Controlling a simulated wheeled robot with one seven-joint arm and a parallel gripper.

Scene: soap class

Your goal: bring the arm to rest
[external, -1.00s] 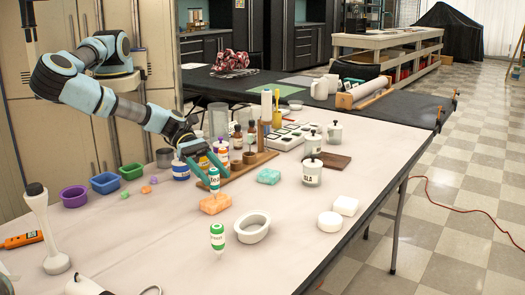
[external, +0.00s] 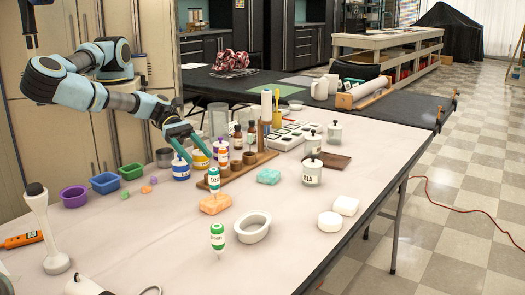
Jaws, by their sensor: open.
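My gripper (external: 200,154) is open and empty, with its teal fingers spread. It is in the air above the back left of the table, in front of the labelled bottles. A teal-capped bottle marked "teal" (external: 214,180) stands upside down at the orange soap block (external: 215,204), below and apart from the fingers. I cannot tell if it rests on the block or behind it. My arm reaches in from the upper left.
A green bottle (external: 218,238) stands upside down beside a white oval dish (external: 252,228). Purple (external: 74,196), blue (external: 104,183) and green (external: 131,171) molds sit left.

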